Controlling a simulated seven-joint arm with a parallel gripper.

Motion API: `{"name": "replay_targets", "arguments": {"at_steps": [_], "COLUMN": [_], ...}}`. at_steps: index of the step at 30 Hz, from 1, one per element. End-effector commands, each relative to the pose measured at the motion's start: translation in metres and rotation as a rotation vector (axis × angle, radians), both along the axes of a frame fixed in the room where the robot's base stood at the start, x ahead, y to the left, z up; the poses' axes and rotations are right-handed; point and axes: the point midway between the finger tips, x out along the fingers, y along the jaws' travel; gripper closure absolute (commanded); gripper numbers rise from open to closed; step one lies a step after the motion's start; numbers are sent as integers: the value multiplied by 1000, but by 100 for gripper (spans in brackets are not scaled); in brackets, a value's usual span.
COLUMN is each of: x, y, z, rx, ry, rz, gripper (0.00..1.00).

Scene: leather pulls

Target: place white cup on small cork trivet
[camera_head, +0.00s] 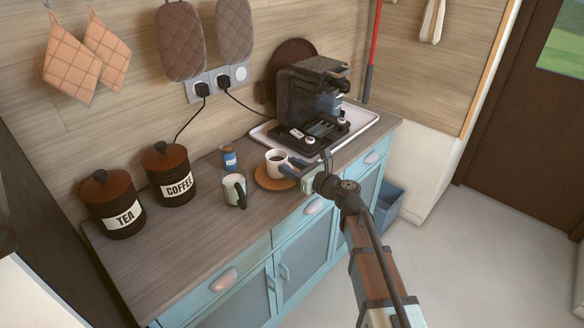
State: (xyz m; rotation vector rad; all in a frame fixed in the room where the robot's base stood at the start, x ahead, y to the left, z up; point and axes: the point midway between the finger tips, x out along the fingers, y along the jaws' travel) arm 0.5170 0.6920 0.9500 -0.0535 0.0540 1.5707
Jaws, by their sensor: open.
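The white cup (273,168) holds a dark liquid and stands upright. It appears to rest on the small round cork trivet (267,184), toward its far side. The trivet lies flat on the wooden counter, near the front edge. The fingers hide the cup's right side and part of the trivet's right edge.
A second mug (234,190) stands left of the trivet, and a small blue-labelled jar (229,158) behind it. A coffee machine (312,95) on a white tray (366,119) stands right. COFFEE (169,176) and TEA (116,207) canisters stand left. The front-left counter (165,265) is clear.

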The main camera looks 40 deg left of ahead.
Motion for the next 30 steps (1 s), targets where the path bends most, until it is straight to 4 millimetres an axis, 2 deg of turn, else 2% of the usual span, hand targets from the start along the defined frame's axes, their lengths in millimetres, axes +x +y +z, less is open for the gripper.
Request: {"name": "replay_targets", "arguments": {"at_steps": [3,7,21,25,30], "x": [0,-1,-1,-1,0], "y": [0,-16,-98,-112,-119], "z": [3,4,9,10,11], "rx": [0,0,0,0,0], "ry": [0,0,0,0,0], "rz": [0,-2,-2,-1,0], "gripper": [57,57,57,57,57]}}
